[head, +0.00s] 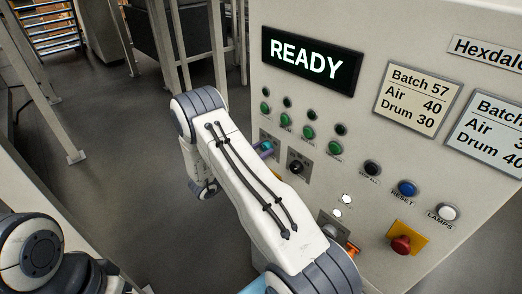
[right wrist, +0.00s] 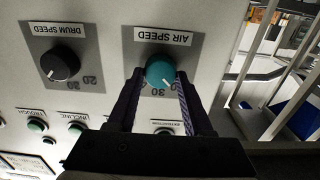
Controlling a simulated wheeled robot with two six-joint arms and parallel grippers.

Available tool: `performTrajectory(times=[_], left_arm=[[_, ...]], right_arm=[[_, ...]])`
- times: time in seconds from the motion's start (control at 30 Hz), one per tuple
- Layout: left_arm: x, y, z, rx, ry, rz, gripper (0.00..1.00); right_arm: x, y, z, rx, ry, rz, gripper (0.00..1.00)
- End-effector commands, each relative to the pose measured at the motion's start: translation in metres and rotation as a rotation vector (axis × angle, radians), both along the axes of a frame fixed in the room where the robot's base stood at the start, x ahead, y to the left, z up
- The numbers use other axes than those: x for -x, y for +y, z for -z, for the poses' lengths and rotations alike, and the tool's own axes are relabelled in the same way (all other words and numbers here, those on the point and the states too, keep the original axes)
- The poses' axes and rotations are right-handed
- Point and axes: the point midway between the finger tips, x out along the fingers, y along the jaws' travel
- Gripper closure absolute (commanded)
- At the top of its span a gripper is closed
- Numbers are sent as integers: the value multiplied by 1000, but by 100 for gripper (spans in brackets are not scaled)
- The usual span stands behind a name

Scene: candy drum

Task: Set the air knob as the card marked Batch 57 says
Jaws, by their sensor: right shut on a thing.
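The card marked Batch 57 (head: 417,98) on the panel reads Air 40, Drum 30. The air knob (right wrist: 161,72) is teal, under an upside-down AIR SPEED label in the right wrist view. My right gripper (right wrist: 160,80) is shut on it, one finger on each side. The knob's white mark points down in that view, near an upside-down 30; its exact setting is hard to read because the fingers cover part of the scale. In the head view the teal knob (head: 267,146) shows just past my right arm. My left gripper is out of view.
The black drum speed knob (right wrist: 60,65) sits beside the air knob. A second card (head: 490,135) is cut off at the right edge. Green buttons (head: 308,132), a blue reset button (head: 407,188) and a red stop button (head: 401,245) are nearby. The display (head: 311,60) reads READY.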

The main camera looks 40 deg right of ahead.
Motion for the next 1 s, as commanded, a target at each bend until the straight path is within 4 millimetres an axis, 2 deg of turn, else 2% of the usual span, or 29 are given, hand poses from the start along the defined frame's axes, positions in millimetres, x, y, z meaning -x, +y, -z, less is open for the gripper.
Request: performTrajectory(times=[0.17, 0.37, 0.77, 1.0], left_arm=[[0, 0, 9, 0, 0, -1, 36], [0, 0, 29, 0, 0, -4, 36], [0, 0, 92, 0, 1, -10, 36], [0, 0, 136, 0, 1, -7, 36]], right_arm=[[0, 0, 2, -3, -40, 0, 100], [0, 0, 5, -11, -153, 0, 100], [2, 0, 8, -40, -517, -1, 100], [3, 0, 10, -58, -747, -1, 100]])
